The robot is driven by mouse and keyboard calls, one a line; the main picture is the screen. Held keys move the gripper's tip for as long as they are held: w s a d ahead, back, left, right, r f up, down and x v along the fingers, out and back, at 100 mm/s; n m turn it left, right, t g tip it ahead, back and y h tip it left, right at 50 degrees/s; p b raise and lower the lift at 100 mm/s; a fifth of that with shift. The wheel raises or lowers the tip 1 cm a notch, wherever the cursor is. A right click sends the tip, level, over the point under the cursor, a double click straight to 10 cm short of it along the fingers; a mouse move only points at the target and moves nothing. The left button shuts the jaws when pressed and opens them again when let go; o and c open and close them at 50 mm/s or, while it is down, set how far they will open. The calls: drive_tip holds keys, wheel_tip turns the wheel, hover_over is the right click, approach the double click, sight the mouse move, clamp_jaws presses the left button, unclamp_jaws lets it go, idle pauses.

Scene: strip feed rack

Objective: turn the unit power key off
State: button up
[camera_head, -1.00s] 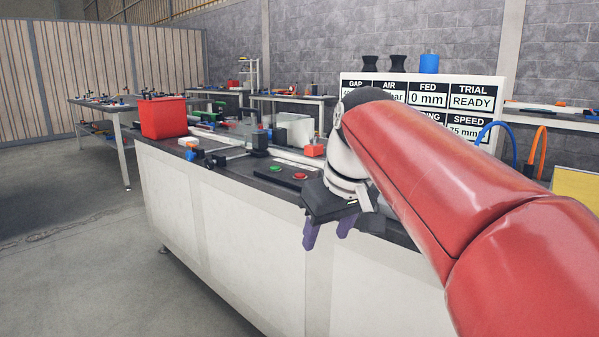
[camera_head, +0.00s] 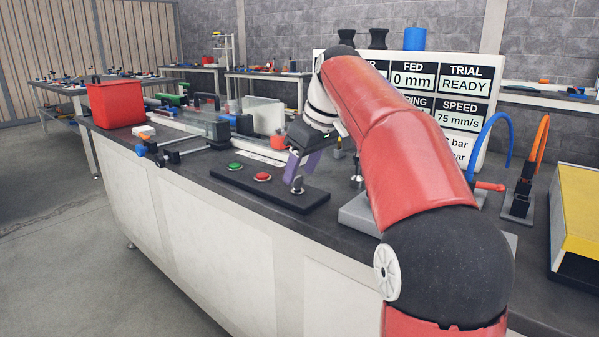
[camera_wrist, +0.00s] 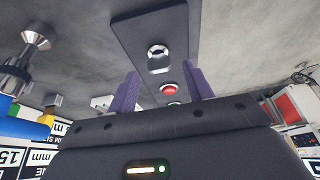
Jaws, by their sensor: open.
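The power key (camera_head: 297,186), a small silver knob switch, stands at the near right end of a black control panel (camera_head: 280,195). In the wrist view the key (camera_wrist: 158,54) shows as a round metal collar. My gripper (camera_head: 302,168) has purple fingers and is over the panel, tilted down, close to the key. In the wrist view my gripper (camera_wrist: 160,68) is open and empty; the key lies just beyond the gap between the fingertips. Touching cannot be told. In the head view the fingers overlap in part.
A red button (camera_head: 262,177) and a green button (camera_head: 235,166) are beside the key on the panel. A silver post (camera_head: 357,176) stands right of the gripper. A status board (camera_head: 450,98) is behind. A red bin (camera_head: 116,103) stands at the bench's left.

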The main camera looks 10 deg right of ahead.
drive_tip(key=shift+x, duration=0.8)
drive_tip(key=c, duration=1)
